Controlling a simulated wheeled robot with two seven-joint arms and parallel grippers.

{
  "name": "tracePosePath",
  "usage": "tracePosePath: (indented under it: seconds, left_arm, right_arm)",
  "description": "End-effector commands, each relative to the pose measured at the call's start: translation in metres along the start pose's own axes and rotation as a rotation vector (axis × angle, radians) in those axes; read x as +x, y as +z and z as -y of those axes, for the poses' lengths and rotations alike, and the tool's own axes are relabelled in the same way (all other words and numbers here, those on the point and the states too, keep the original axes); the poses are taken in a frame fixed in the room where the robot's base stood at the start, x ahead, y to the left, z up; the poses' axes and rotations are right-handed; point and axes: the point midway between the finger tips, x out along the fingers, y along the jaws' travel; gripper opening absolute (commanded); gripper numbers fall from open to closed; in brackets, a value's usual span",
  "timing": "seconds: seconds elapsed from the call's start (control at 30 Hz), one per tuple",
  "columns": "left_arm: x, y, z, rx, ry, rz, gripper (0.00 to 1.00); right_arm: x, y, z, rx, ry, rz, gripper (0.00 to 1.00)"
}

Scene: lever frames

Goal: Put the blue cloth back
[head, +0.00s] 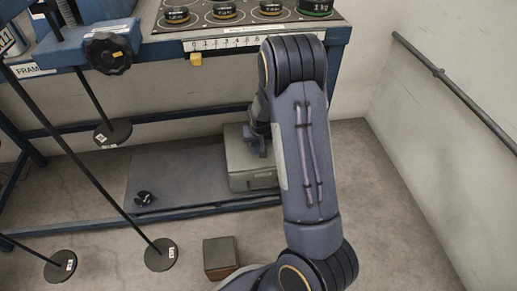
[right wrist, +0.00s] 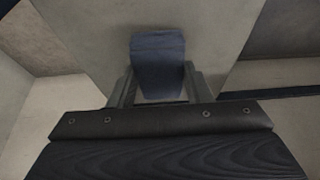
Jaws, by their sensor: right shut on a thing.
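My right gripper (head: 258,141) reaches down beneath the bench front, just over a grey box (head: 243,165) on the low shelf. In the right wrist view its fingers (right wrist: 158,90) are shut on a dark blue folded piece, which looks like the blue cloth (right wrist: 157,58). A pale grey surface lies behind the cloth; I cannot tell whether the cloth touches it. In the head view I cannot make out the cloth, since my arm and gripper cover that spot. My left gripper is not in view.
The blue bench (head: 250,42) carries several weights (head: 222,11) and a number scale. Rods with black discs (head: 160,254) hang at left. A brown block (head: 220,257) stands on the floor. A small black object (head: 144,198) lies on the low shelf. A rail (head: 440,75) runs along the right wall.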

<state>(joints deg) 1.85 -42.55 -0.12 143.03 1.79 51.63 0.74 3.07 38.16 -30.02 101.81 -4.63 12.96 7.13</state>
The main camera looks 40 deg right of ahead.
Motion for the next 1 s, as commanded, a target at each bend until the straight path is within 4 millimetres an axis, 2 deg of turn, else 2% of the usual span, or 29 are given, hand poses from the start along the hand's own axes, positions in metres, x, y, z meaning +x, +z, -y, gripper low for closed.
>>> tracePosePath:
  seconds: [0.2, 0.6, 0.63, 0.8, 1.0]
  left_arm:
    - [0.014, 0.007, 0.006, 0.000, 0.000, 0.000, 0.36]
    - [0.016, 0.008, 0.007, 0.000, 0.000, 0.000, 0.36]
    - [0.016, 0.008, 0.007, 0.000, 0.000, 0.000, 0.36]
    - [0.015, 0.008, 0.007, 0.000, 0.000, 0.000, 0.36]
    - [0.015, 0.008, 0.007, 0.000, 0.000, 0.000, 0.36]
  right_arm:
    - [0.033, 0.010, -0.002, 0.000, 0.001, 0.002, 0.26]
    - [0.038, 0.011, -0.002, 0.000, 0.000, -0.001, 0.26]
    - [0.038, 0.011, -0.002, 0.000, 0.000, -0.001, 0.46]
    - [0.037, 0.011, -0.002, 0.000, 0.000, 0.000, 0.66]
    - [0.037, 0.011, -0.002, 0.000, 0.000, 0.000, 0.66]
